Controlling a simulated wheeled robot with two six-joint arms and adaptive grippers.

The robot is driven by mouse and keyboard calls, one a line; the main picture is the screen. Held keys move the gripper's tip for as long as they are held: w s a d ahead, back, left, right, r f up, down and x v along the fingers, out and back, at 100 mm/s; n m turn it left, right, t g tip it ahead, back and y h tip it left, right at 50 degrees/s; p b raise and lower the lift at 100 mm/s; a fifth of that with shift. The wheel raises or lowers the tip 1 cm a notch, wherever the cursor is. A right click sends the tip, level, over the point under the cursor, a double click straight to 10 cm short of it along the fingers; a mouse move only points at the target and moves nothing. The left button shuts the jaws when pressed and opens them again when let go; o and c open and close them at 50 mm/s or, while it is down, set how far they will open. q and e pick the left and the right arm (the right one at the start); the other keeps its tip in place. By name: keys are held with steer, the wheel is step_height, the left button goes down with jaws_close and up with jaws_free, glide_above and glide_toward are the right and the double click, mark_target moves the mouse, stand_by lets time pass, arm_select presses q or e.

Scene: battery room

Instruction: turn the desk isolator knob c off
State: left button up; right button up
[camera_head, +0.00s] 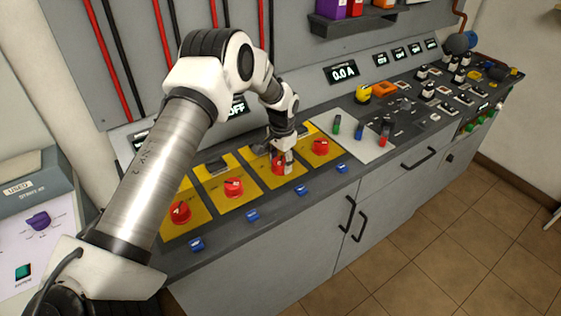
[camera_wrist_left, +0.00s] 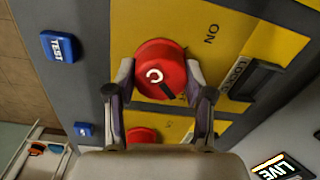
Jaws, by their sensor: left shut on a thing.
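Knob C (camera_head: 278,168) is a red round knob on a yellow plate in the desk's row of isolators. In the left wrist view, knob C (camera_wrist_left: 160,64) shows a white letter C and a black pointer bar slanting toward the lower right. An ON mark (camera_wrist_left: 212,33) is printed on the plate beside it. My left gripper (camera_head: 281,164) reaches down onto knob C from above. Its fingers (camera_wrist_left: 160,74) are shut on the knob, one on each side. The knob's lower sides are partly hidden by the fingers. My right gripper is in neither view.
Similar red knobs A (camera_head: 180,212), B (camera_head: 233,187) and D (camera_head: 320,147) stand close on both sides. Blue TEST buttons (camera_head: 302,190) line the front edge. Small levers (camera_head: 359,130) stand to the right.

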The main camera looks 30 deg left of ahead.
mark_target(283, 161)
arm_select(q)
steer(key=shift+s+f, duration=0.1)
steer(key=shift+f, duration=0.1)
steer(key=o, duration=0.9)
steer(key=shift+o, duration=1.3)
steer(key=shift+w, duration=0.2)
steer(key=shift+r, duration=0.1)
step_height(283, 161, up, 12)
steer(key=shift+d, duration=0.25)
